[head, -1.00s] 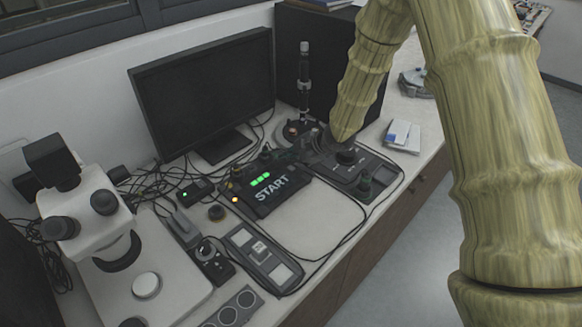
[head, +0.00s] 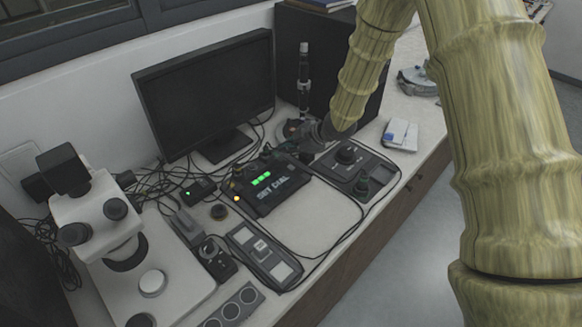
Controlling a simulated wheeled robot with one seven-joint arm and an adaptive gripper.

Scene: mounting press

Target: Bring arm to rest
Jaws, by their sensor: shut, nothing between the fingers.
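My arm comes down from the top right, and its wrist ends above the back of the bench. My gripper (head: 308,143) is a small dark shape at the wrist's end, shut and empty, partly lost against the dark equipment behind it. It is above and left of the black dial unit (head: 352,168), and I see nothing held. The dial unit's round black knob is in plain view.
A monitor (head: 205,92) and a dark upright column (head: 303,80) stand behind. A white microscope (head: 110,215) is at the left. A slotted panel (head: 265,258) lies in front, with cables around. A small white and blue item (head: 400,134) is on the right; the bench's right edge is beyond.

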